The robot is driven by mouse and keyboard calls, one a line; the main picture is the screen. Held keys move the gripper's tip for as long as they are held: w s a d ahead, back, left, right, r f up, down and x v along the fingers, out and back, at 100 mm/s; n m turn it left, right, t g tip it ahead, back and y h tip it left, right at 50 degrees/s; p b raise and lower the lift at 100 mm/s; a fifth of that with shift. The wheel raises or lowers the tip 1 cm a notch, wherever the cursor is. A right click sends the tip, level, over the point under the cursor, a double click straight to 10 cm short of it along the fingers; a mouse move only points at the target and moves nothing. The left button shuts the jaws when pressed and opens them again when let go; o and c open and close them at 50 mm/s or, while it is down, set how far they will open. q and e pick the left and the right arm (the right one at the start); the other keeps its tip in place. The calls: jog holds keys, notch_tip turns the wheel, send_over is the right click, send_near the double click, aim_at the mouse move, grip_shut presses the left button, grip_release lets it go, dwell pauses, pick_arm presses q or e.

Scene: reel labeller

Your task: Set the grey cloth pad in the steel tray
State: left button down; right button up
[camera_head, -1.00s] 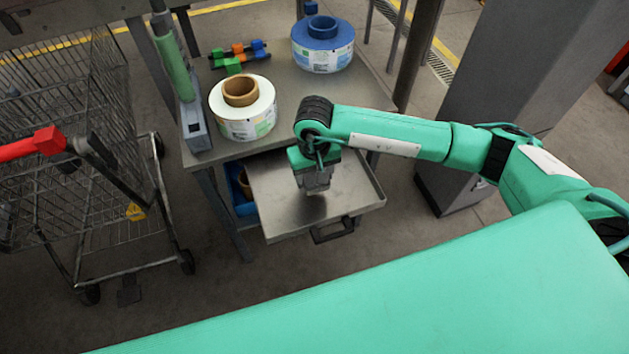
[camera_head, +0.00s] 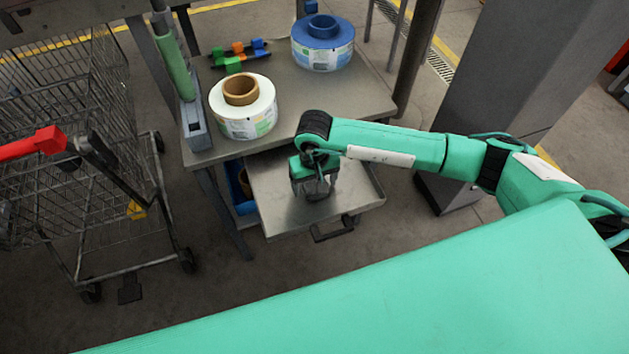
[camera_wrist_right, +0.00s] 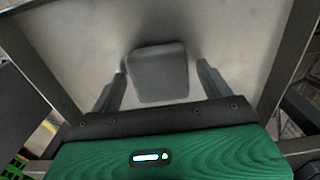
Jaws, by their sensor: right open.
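The steel tray (camera_head: 270,212) is a shallow pulled-out tray under the bench top, with a dark handle at its front. The grey cloth pad (camera_wrist_right: 160,72) lies flat on the floor of the tray (camera_wrist_right: 90,50) in the right wrist view. My right gripper (camera_head: 314,196) is low over the tray in the head view, where it hides the pad. In the wrist view my right gripper (camera_wrist_right: 160,85) is open, with one finger on each side of the pad and a gap between each finger and the pad. My left gripper is not in view.
A white label reel (camera_head: 243,120) and a blue reel (camera_head: 322,50) stand on the bench top (camera_head: 290,90) above the tray. A blue bin (camera_head: 238,190) sits left of the tray. A wire cart (camera_head: 80,190) stands at left.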

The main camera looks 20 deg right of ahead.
aim_at(314, 182)
notch_tip(314, 182, up, 5)
jog(key=shift+f+b, duration=0.15)
jog(key=shift+b, duration=0.35)
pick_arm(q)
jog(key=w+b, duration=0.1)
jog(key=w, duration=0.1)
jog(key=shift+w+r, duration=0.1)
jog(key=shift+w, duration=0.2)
pick_arm(e)
notch_tip(314, 182, up, 7)
jog(key=shift+r, duration=0.2)
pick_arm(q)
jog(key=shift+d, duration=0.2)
